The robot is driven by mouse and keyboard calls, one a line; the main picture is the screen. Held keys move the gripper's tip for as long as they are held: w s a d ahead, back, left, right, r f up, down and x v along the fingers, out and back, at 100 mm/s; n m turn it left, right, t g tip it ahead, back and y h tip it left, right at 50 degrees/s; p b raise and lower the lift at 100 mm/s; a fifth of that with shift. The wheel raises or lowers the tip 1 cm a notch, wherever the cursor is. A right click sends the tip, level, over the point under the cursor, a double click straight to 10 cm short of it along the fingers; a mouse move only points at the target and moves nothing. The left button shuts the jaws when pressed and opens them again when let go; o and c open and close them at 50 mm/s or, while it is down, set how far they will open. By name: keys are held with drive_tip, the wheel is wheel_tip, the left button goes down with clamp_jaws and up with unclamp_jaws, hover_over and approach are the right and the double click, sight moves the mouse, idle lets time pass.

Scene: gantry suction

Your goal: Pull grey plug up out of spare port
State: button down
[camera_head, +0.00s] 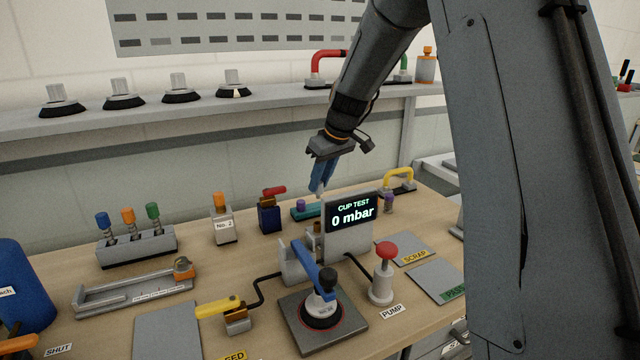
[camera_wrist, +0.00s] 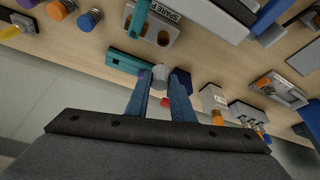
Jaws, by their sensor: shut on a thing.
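My gripper (camera_head: 321,180) hangs above the table, behind the display. It also shows in the wrist view (camera_wrist: 163,90), with its two blue fingers shut on the grey plug (camera_wrist: 159,77). The plug's pale end shows just below the fingertips in the head view (camera_head: 319,193). In the wrist view a grey block (camera_wrist: 152,34) lettered "SPARE P", its label cut off, lies apart from the plug in the picture. Dark round openings show in its face. In the head view the display largely hides that block.
The cup test display (camera_head: 350,238) reads 0 mbar and stands close in front of my gripper. A teal block (camera_head: 306,213) and a dark blue block with a red handle (camera_head: 270,216) stand nearby. A red-topped pump post (camera_head: 383,275) stands front right.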

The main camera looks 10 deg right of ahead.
sight(321, 183)
drive_tip(key=shift+r+p, duration=1.55)
drive_tip(key=shift+r, duration=0.95)
wheel_tip(321, 183, up, 4)
drive_tip(key=shift+p, duration=1.15)
drive_tip(key=shift+s, duration=0.1)
